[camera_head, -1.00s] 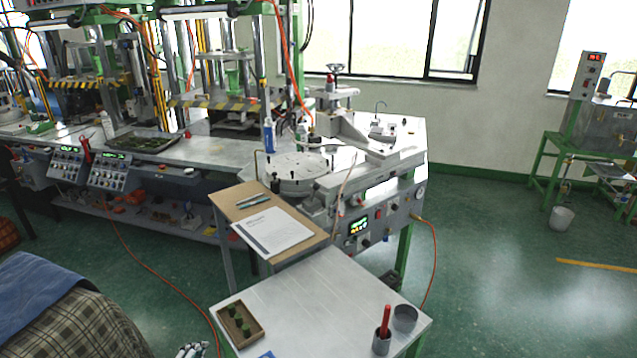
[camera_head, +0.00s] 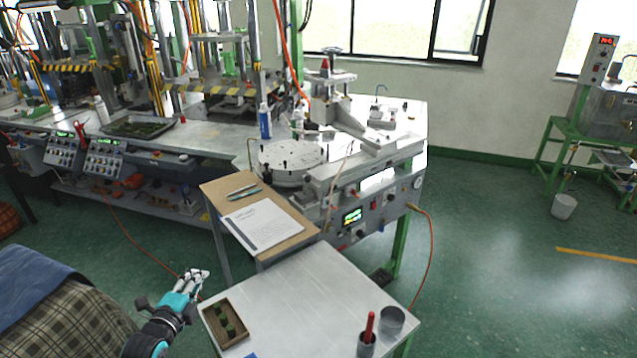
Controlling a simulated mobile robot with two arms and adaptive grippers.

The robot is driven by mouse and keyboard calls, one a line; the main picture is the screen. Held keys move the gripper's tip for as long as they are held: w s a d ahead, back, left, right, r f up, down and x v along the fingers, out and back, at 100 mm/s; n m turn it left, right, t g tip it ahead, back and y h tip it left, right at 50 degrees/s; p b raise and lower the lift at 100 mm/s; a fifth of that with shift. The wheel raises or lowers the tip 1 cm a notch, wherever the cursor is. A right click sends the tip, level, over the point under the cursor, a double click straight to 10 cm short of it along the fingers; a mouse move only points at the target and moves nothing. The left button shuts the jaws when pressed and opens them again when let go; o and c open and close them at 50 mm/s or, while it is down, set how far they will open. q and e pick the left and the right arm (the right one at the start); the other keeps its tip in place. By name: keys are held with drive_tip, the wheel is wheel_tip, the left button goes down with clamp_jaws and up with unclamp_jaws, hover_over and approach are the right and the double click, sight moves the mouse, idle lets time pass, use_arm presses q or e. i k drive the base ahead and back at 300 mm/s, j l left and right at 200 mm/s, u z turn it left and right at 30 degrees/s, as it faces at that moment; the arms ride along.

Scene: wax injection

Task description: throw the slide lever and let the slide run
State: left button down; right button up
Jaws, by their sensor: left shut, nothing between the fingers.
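The wax injection machine stands at the corner of the long bench, with a round turntable (camera_head: 290,160) and a long grey slide rail (camera_head: 352,174) on its top. Its front control panel (camera_head: 378,205) has a lit green display (camera_head: 352,217) and small knobs. I cannot make out for certain which part is the slide lever. My left gripper (camera_head: 197,277) is shut and empty, low at the left, beside the front table's left corner and well apart from the machine. My right gripper is not in view.
A wooden board with a paper sheet (camera_head: 262,224) lies between the machine and the front metal table (camera_head: 300,290). That table holds a wooden tray (camera_head: 224,324), a cup with a red handle (camera_head: 367,345) and a grey cup (camera_head: 392,320). An orange hose (camera_head: 431,245) hangs at the right.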

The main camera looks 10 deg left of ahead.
sight(308, 178)
drive_tip(key=i+l, duration=0.85)
drive_tip(key=i, duration=0.3)
